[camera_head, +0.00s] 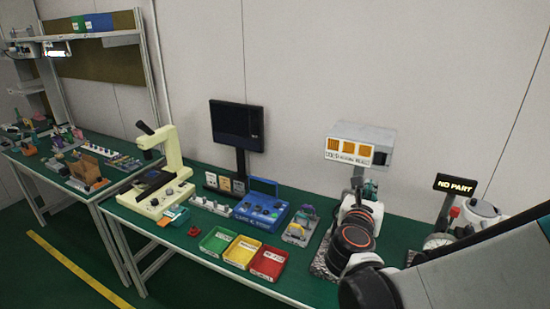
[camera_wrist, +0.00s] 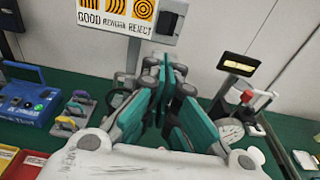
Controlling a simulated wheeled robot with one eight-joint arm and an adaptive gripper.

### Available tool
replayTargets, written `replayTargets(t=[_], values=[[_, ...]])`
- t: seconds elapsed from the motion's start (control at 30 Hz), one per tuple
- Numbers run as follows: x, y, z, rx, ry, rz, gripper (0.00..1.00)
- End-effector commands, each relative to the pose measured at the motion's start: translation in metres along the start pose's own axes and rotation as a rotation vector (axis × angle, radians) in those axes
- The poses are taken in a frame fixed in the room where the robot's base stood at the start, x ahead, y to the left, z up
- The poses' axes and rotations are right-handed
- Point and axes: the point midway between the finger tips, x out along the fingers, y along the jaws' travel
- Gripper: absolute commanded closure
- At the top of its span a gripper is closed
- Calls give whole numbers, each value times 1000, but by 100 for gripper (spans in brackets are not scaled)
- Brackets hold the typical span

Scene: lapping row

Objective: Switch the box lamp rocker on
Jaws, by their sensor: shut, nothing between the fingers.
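A pale grey box (camera_head: 366,135) with several orange patterned panels on its front stands on a post at the back of the green bench; it looks like the box lamp. Its lower front, with a sign reading GOOD, REWORK, REJECT, shows at the top of the wrist view (camera_wrist: 115,24). My gripper (camera_wrist: 165,72), with teal fingers, is shut and empty, in front of and below the box. In the head view it shows small (camera_head: 369,187) beyond my arm. I cannot tell whether it touches anything.
A NO PART display (camera_head: 455,185) and a dial gauge (camera_wrist: 230,131) stand to the right. A blue control box (camera_head: 262,207), a dark monitor (camera_head: 237,125), and green, yellow and red trays (camera_head: 268,263) lie to the left. The wall is close behind.

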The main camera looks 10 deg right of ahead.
Motion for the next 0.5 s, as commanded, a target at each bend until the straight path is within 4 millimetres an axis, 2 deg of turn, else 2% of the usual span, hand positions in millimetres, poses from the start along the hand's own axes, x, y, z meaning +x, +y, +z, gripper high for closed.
replayTargets(t=[0.17, 0.27, 0.5], values=[[4, 0, 0, 2, 1, 0, 100], [14, 0, -1, 2, 1, -2, 100], [58, -1, -2, 3, 1, -4, 100]])
